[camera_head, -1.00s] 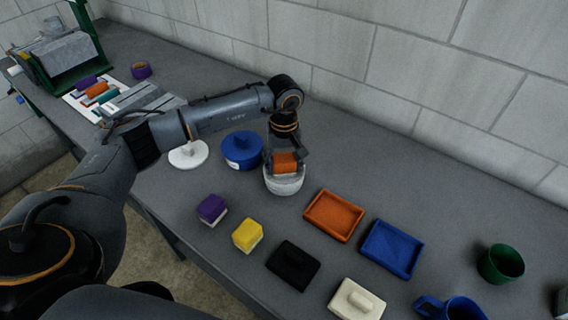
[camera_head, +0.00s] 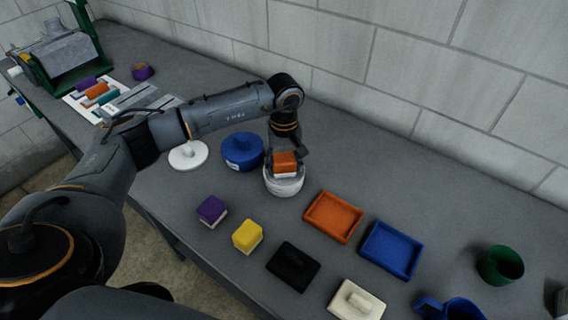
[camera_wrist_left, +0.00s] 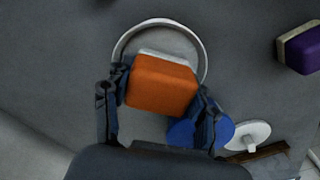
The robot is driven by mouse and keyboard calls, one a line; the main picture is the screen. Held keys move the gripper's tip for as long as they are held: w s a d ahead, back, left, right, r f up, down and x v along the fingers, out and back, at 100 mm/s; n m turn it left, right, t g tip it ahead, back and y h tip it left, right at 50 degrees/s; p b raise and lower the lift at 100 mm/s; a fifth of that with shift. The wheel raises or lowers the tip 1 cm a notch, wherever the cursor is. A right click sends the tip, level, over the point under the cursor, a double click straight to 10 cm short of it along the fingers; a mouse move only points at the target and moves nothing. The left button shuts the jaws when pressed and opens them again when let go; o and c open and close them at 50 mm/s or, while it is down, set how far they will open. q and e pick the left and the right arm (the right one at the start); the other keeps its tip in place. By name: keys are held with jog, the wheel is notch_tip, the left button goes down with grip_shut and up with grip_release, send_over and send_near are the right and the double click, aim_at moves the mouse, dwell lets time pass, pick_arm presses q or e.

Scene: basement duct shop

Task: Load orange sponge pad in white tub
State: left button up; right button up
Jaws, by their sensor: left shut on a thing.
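The orange sponge pad (camera_head: 285,161) has a pale layer on one side. My left gripper (camera_head: 285,152) is shut on it, with a finger on either side, and points down. The left wrist view also shows the pad (camera_wrist_left: 161,84) between the two fingers (camera_wrist_left: 158,95). The round white tub (camera_head: 284,185) stands on the bench directly below the pad. In the left wrist view the tub's rim (camera_wrist_left: 160,22) shows around and behind the pad. Whether the pad's lower edge is inside the rim or just above it, I cannot tell. My right gripper is not in view.
A blue round tub (camera_head: 242,152) stands close left of the white tub, with a white lid (camera_head: 188,154) beyond it. Purple (camera_head: 212,210) and yellow (camera_head: 247,235) sponges lie in front. Orange (camera_head: 333,216) and blue (camera_head: 391,249) trays lie to the right.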

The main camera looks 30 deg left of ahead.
aim_at(284, 158)
pick_arm(q)
jog(key=shift+r+p, duration=1.2)
jog(key=shift+r, duration=1.9)
